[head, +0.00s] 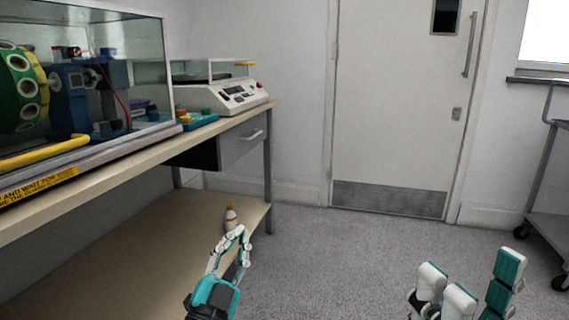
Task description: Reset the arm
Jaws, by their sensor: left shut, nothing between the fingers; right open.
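My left gripper (239,233) is in the lower middle of the head view, teal and white, with its fingertips together and nothing between them. It is in front of the workbench's lower shelf, and its fingertips overlap the lower part of a small white bottle in the picture. My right gripper (470,283) is at the lower right edge of the view, with its white and teal fingers apart and empty. Its lower part is cut off by the frame.
A workbench (120,173) on the left carries a glass-fronted enclosure (140,60) and a control box (238,96). The white bottle (231,217) stands on its lower shelf (130,250). A closed door (390,100) is at the back. A cart (548,225) stands right. Grey floor (350,245) between is clear.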

